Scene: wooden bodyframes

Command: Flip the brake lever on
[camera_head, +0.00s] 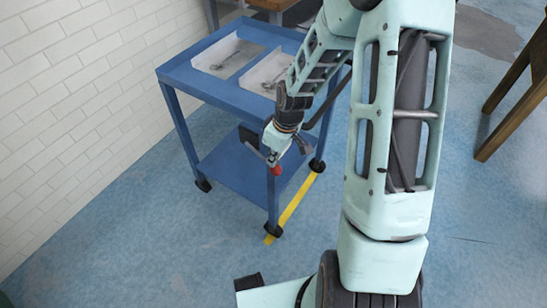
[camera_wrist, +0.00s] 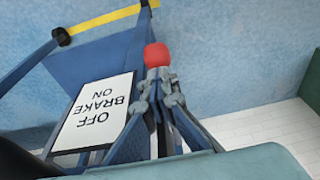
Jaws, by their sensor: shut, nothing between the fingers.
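The brake lever's red knob (camera_head: 275,170) shows at the near corner of the blue cart (camera_head: 222,94); it also shows in the wrist view (camera_wrist: 157,55). My gripper (camera_head: 270,158) is right beside the knob, at about the height of the cart's middle. In the wrist view my gripper (camera_wrist: 158,78) is shut, with its fingertips just below the knob in the picture. I cannot tell whether they touch it. The lever's shaft is hidden behind the fingers. A white label (camera_wrist: 95,115) on the cart reads OFF, BRAKE, ON, upside down.
Two light trays (camera_head: 228,54) with tools lie on the cart top. The cart has a lower shelf (camera_head: 235,172) and wheels. A yellow floor line (camera_head: 293,205) runs beside it. A white brick wall (camera_head: 70,100) stands left; a wooden table (camera_head: 515,95) stands right. Floor between is clear.

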